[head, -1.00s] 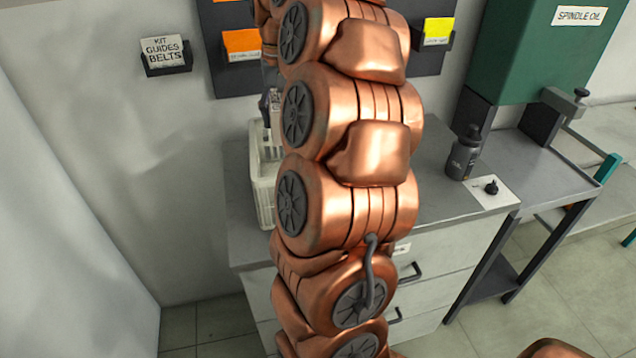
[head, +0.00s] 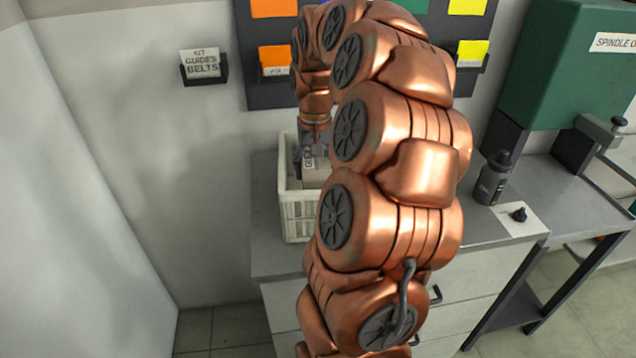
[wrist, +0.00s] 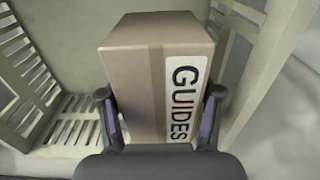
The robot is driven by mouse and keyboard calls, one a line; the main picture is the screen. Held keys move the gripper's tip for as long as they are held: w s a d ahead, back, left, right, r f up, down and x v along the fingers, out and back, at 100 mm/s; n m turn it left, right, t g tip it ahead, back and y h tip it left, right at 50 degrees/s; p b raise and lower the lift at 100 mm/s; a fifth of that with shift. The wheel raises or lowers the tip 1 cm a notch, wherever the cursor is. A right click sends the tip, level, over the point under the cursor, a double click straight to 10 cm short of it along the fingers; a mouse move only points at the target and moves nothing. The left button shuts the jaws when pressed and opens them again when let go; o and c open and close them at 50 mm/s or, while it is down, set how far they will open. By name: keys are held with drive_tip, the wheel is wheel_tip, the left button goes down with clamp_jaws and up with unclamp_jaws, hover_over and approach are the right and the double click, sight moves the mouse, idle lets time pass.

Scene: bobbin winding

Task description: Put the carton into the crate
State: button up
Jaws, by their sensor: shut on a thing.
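The carton (wrist: 140,75) is a brown cardboard box with a white label reading GUIDES. In the wrist view it sits between the two fingers of my gripper (wrist: 160,118), which is shut on its sides. The crate (wrist: 75,110) is cream and slatted, and its floor and walls show around and beneath the carton. In the head view the crate (head: 297,215) stands on the grey counter, partly hidden by my arm. The carton (head: 317,172) shows there at the crate's opening, its lower part hidden. I cannot tell whether it touches the crate floor.
The grey counter (head: 268,190) carries a dark bottle (head: 493,178) and a white card with a small black knob (head: 519,214) on the right. A green spindle oil tank (head: 565,70) stands behind. A wall holder (head: 203,68) is at left.

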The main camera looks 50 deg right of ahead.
drive_tip(key=shift+f+p, duration=0.55)
drive_tip(key=shift+f, duration=2)
drive_tip(key=shift+f+b, duration=0.4)
drive_tip(key=shift+f, duration=0.25)
drive_tip(key=o, duration=1.4)
drive_tip(key=shift+r, duration=0.15)
